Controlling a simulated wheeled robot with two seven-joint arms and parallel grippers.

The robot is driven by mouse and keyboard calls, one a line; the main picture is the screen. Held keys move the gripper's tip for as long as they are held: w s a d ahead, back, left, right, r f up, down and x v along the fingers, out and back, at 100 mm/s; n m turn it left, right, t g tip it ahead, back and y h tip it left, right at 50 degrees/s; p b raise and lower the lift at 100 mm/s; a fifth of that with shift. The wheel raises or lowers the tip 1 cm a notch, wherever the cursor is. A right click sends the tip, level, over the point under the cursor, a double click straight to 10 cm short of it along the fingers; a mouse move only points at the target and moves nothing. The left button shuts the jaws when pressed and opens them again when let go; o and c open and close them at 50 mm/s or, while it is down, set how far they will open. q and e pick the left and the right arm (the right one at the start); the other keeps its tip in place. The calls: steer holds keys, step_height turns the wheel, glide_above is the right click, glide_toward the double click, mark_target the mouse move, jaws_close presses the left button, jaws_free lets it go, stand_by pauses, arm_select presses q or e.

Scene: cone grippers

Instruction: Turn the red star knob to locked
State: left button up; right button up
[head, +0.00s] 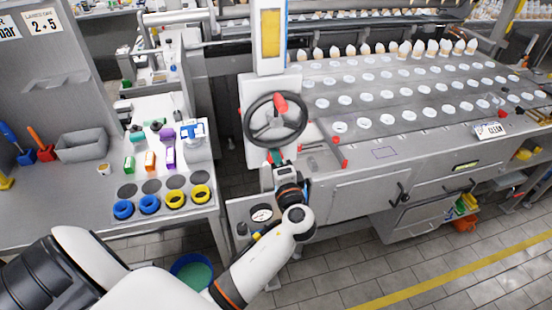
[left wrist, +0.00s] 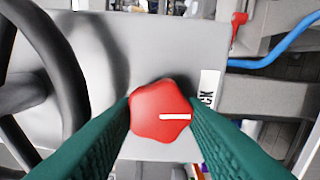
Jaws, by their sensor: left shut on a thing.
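The red star knob (left wrist: 158,112) sits on a pale grey panel in the left wrist view. A white pointer line on its face runs from near its middle to the right, level in the picture. My left gripper (head: 275,156) has its two green fingers on either side of the knob, shut on it. A white label (left wrist: 208,92) with dark letters, partly hidden by a finger, stands just right of the knob. In the head view the gripper is just below the handwheel, and I cannot make out the knob there.
A dark handwheel (head: 275,119) with a red part is close above my gripper; its rim (left wrist: 55,70) fills the left of the wrist view. A blue cable (left wrist: 275,56) and a red lever (left wrist: 238,26) are at the upper right. A grey bench (head: 60,185) stands left.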

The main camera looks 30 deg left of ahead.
arm_select(q)
steer(key=shift+m, duration=0.6)
steer(key=o, duration=1)
steer(key=shift+c, duration=0.2)
steer(key=shift+d, duration=0.1)
steer(key=b+v, duration=0.4)
steer(key=v, duration=0.8)
steer(key=shift+b, duration=0.35)
